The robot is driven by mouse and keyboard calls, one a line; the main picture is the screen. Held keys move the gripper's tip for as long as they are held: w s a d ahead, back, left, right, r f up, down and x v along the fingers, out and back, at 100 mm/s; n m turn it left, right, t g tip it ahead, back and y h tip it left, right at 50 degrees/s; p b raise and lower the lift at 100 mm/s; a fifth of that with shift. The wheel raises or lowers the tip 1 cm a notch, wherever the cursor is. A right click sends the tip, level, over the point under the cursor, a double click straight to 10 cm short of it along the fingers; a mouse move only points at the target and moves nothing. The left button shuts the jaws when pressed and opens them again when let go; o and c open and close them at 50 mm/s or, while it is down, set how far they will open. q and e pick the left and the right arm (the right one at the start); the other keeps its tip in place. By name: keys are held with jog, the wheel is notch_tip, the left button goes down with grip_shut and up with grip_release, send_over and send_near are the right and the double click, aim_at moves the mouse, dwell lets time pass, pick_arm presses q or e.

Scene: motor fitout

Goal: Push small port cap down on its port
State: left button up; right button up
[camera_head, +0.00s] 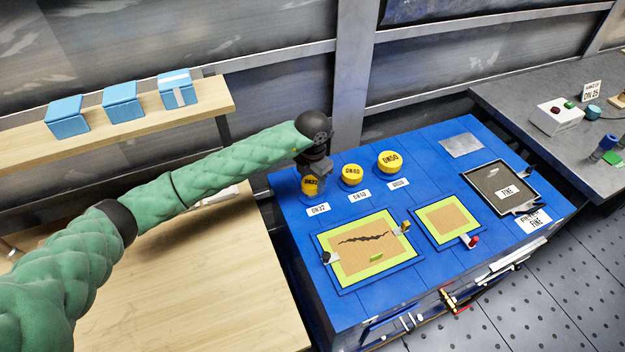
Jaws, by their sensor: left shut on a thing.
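The small yellow cap (310,187) marked DN32 is at the back left of the blue bench top (292,225), behind the white DN32 label (318,209). My left gripper (313,176) points down from above and is shut on this cap. The jaws hide the cap's upper part. The port under it is hidden, so I cannot tell how far the cap is seated. My right gripper is not in view.
Yellow caps DN40 (352,175) and DN50 (390,162) stand close by on the right. Framed panels (369,280) fill the bench front. A wooden shelf (120,135) with blue boxes (122,101) lies left, beyond my arm.

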pick_arm(q)
jog(key=shift+b, duration=0.35)
dwell(0.7)
jog(key=shift+f+b, duration=0.6)
jog(key=shift+b, duration=0.25)
dwell(1.9)
jog(key=o, duration=1)
